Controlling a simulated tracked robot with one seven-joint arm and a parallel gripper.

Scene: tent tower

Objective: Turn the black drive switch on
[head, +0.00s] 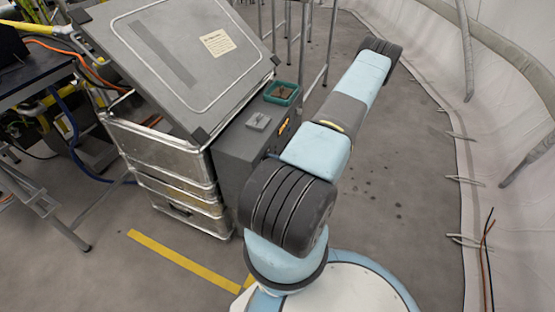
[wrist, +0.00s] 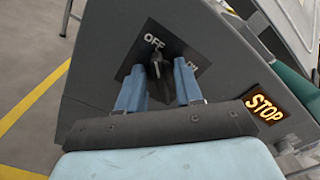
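The black drive switch (wrist: 158,72) sits on a dark plate (wrist: 130,70) on the side of a grey box. The plate has "OFF" above the switch and a partly covered label to the right that looks like "ON". The narrow end of the switch points up toward "OFF". My gripper (wrist: 160,85) has its two blue fingers on either side of the switch, apart from each other. A small gap shows near the fingertips, and contact lower down cannot be told. In the head view my arm hides the switch and the gripper.
A lit "STOP" sign (wrist: 264,106) is right of the switch. In the head view the grey box (head: 232,150) carries a green tray (head: 282,92) and stands beside a metal case (head: 175,165) with a slanted lid. Open floor (head: 400,190) lies to the right.

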